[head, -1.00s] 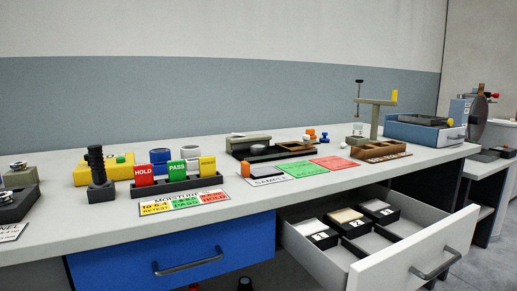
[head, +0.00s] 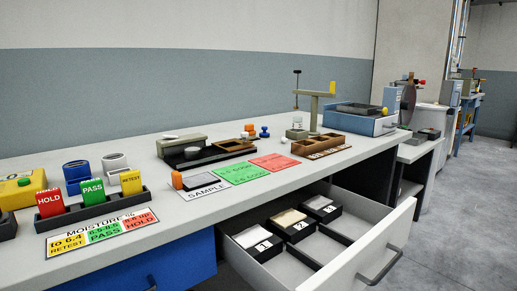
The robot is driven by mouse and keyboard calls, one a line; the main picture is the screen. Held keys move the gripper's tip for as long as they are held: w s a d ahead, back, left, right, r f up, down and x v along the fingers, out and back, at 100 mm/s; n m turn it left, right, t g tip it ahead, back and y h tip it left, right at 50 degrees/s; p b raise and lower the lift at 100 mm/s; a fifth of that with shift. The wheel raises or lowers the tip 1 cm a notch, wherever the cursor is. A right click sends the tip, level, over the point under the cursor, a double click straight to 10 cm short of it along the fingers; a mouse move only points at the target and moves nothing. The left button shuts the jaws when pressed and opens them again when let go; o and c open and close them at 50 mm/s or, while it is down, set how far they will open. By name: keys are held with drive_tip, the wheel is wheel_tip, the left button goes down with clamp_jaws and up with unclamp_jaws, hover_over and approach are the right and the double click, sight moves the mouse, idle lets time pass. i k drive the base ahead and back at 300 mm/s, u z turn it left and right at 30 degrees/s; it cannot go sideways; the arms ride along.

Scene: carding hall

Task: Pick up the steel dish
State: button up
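No thing in the head view is plainly the steel dish. A small pale round piece (head: 193,152) lies on the black tray (head: 212,155) near the middle of the bench; it is too small to tell whether it is steel or a dish. A clear jar-like item (head: 297,123) stands farther right beside the post stand. My gripper is not in view, so its state and place do not show.
The white bench (head: 130,162) runs along the wall. An open drawer (head: 345,268) with several numbered black boxes juts out at the front right. Card holder (head: 90,212), wooden tray (head: 325,146) and blue device (head: 360,122) stand on the bench. Floor (head: 450,230) at right is clear.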

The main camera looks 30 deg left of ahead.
sight(191, 153)
drive_tip(key=z, duration=0.3)
drive_tip(key=k, duration=0.65)
drive_tip(key=u, duration=1.35)
drive_tip(key=i, duration=0.1)
drive_tip(key=z, duration=0.35)
